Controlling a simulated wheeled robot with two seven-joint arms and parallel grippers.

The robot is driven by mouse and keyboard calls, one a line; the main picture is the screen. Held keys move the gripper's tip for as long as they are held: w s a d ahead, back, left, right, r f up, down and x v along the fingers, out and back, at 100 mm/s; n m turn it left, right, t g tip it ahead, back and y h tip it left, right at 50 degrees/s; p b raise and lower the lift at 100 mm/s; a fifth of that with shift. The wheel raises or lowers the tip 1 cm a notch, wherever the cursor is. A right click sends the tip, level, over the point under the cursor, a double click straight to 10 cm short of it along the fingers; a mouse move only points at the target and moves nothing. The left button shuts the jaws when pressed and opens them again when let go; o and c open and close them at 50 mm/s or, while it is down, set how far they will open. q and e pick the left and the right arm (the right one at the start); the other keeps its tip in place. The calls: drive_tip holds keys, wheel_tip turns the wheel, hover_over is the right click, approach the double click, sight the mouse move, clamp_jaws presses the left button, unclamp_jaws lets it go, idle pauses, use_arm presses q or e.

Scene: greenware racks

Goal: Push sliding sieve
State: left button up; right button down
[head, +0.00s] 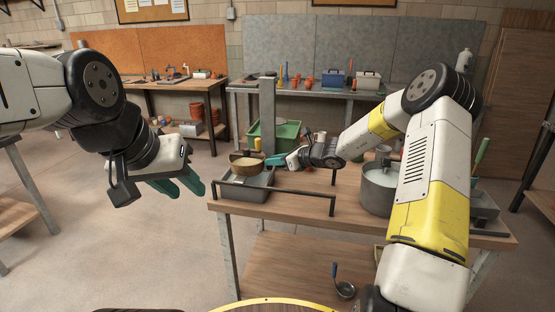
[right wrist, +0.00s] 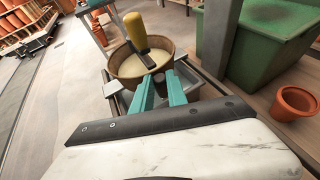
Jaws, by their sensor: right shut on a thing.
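The round wooden sieve (head: 246,162) sits over a grey tub (head: 240,193) at the left end of the workbench. In the right wrist view the sieve (right wrist: 126,68) shows its pale mesh, with a yellow-handled tool (right wrist: 137,30) reaching over it. My right gripper (head: 272,160) is at the sieve's right side. In the right wrist view its teal fingers (right wrist: 160,82) are closed around a small dark handle at the sieve's near rim. Part of that handle is hidden between the fingers. My left gripper (head: 190,187) hangs left of the bench, fingers apart and empty.
A dark rail (head: 290,193) runs along the bench's front edge. A green bin (head: 285,135) and a grey post (head: 267,115) stand behind the sieve. A metal pot (head: 377,190) stands to the right. A terracotta pot (right wrist: 296,103) is near my right gripper.

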drive_tip(key=shift+a, duration=0.25)
drive_tip(key=c, duration=1.3)
unclamp_jaws()
drive_tip(key=shift+a, duration=0.1)
drive_tip(key=shift+v, duration=4)
drive_tip(key=shift+w, duration=0.15)
